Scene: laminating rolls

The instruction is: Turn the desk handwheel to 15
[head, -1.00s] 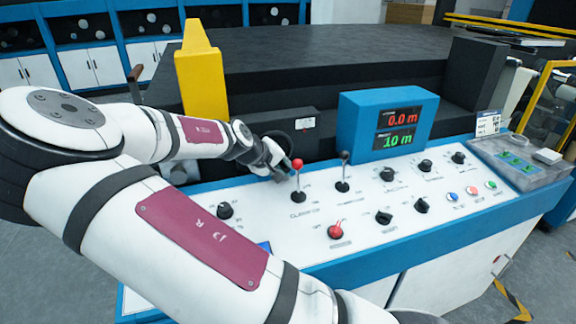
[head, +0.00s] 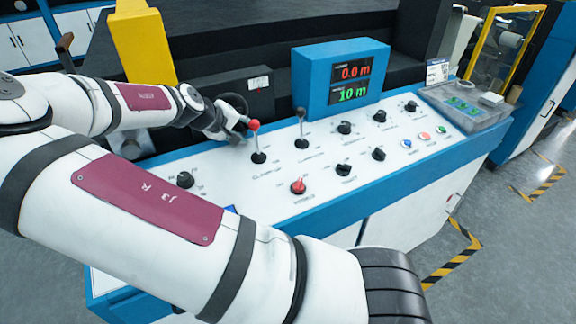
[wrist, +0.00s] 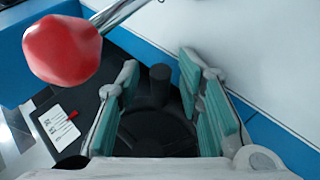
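The dark handwheel (head: 237,103) stands at the back edge of the console, partly hidden behind my gripper (head: 232,128). In the wrist view a black round part with a short upright knob (wrist: 160,84), seemingly the handwheel, lies between the fingers. My gripper (wrist: 158,75) is open, with one teal-padded finger on each side of the knob and visible gaps between. Whether a pad touches the wheel's rim cannot be told. The display (head: 345,82) reads 0.0 m in red above and 10 m in green below.
A red-knobbed lever (head: 254,125) stands right beside my gripper and looms close in the wrist view (wrist: 62,50). A black-knobbed lever (head: 301,113) is further right. Several dials and buttons cover the white panel (head: 225,205). A yellow post (head: 143,45) rises at the back left.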

